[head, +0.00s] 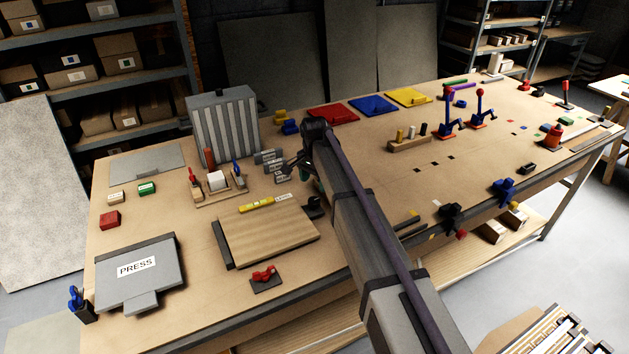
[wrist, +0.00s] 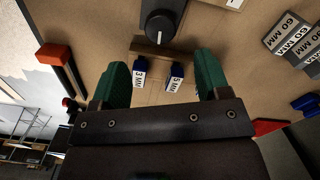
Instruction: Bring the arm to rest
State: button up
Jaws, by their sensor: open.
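My gripper (wrist: 162,80) is open, with its two green fingers apart in the wrist view. I see nothing gripped between them. Two small blue-topped pieces, labelled 3 MM (wrist: 140,74) and 5 MM (wrist: 175,77), show between the fingers; I cannot tell how far beyond the tips they are. In the head view my arm reaches in from the lower right over the bench (head: 365,180). Its end is above the bench near the grey labelled blocks (head: 270,157), and the fingers are mostly hidden there.
A wooden board (head: 268,235) and a grey PRESS plate (head: 138,272) lie left of my arm. A grey ribbed box (head: 222,127) stands behind. Red (head: 332,117), blue (head: 373,105) and yellow (head: 408,96) mats lie at the back.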

notch_tip(320, 180, up, 3)
jog(key=shift+f+p, duration=0.2)
jog(key=shift+p, duration=0.3)
jog(key=s+d+f+n+b, duration=0.3)
jog(key=s+d, duration=0.8)
jog(key=s, duration=0.4)
jog(key=s+d+f+n+b, duration=0.4)
jog(key=s+d, duration=0.7)
jog(key=s, duration=0.5)
jog(key=shift+s+f+b, duration=0.25)
jog(key=shift+f+b, duration=0.05)
